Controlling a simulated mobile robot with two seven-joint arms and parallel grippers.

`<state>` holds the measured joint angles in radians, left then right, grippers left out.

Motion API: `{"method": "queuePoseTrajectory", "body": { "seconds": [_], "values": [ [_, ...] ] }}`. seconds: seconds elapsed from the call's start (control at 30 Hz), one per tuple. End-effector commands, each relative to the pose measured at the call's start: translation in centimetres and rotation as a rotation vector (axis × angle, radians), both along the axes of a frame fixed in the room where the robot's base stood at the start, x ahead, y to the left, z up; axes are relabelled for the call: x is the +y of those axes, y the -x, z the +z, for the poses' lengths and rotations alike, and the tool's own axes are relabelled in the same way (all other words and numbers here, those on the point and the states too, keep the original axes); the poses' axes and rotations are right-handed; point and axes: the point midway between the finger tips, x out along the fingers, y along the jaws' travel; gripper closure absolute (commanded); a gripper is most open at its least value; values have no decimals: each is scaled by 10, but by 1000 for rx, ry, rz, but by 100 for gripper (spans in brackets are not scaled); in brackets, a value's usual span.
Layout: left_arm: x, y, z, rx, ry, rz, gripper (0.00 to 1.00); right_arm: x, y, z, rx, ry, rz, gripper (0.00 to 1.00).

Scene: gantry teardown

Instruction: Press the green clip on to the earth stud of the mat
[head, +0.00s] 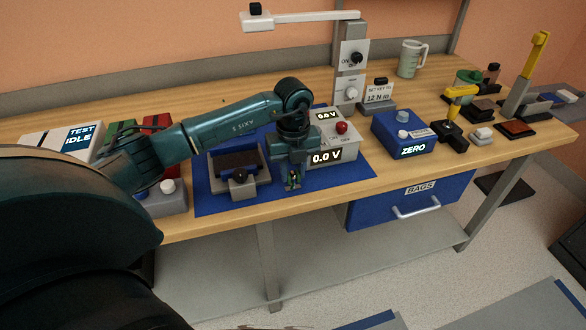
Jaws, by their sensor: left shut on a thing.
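The blue mat (225,205) lies on the wooden bench near its front edge. My left gripper (292,184) points down over the front part of the mat. It is shut on the small green clip (293,177), which shows between its fingertips. I cannot tell whether the clip touches anything beneath it. I cannot make out the earth stud; it may be hidden by the gripper. My right gripper is not in view.
A grey vise-like fixture (240,190) stands on the mat left of the gripper. A grey meter box (341,146) reading 0.0 V stands close on its right. A blue box (405,135) reading ZERO is further right. The bench edge is just in front.

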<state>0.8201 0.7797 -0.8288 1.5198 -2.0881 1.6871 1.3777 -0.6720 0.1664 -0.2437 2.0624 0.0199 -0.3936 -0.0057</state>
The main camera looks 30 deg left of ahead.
Motion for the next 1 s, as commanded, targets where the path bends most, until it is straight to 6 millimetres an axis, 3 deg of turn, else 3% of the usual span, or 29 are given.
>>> {"method": "queuePoseTrajectory", "body": {
  "seconds": [1.0],
  "values": [
    [0, 0, -16, 0, 0, 0, 99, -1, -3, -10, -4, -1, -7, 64]
  ]
}}
